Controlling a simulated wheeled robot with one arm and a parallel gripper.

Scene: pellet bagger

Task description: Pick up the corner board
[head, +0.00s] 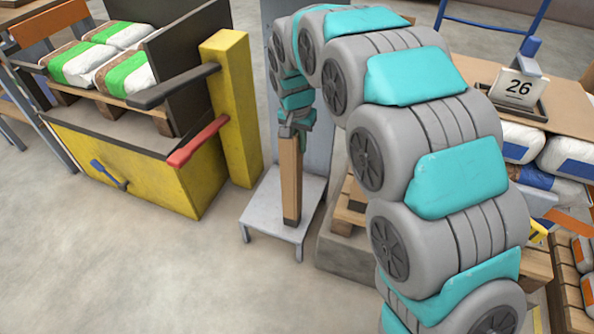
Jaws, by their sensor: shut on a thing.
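The corner board (289,182) is a long, narrow brown piece standing upright in the head view, left of the picture's middle. Its lower end is over the small grey stand (262,212); I cannot tell whether it touches the stand. My gripper (291,130) is at the board's top end and is shut on it. The fingertips are small in this view. My grey and teal arm arches from the lower right over to the board and hides part of what lies behind it.
A yellow machine (150,165) with a red handle (197,141) and a yellow post (230,110) stands to the left. White and green bags (95,60) lie on its pallet. The floor at lower left is clear.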

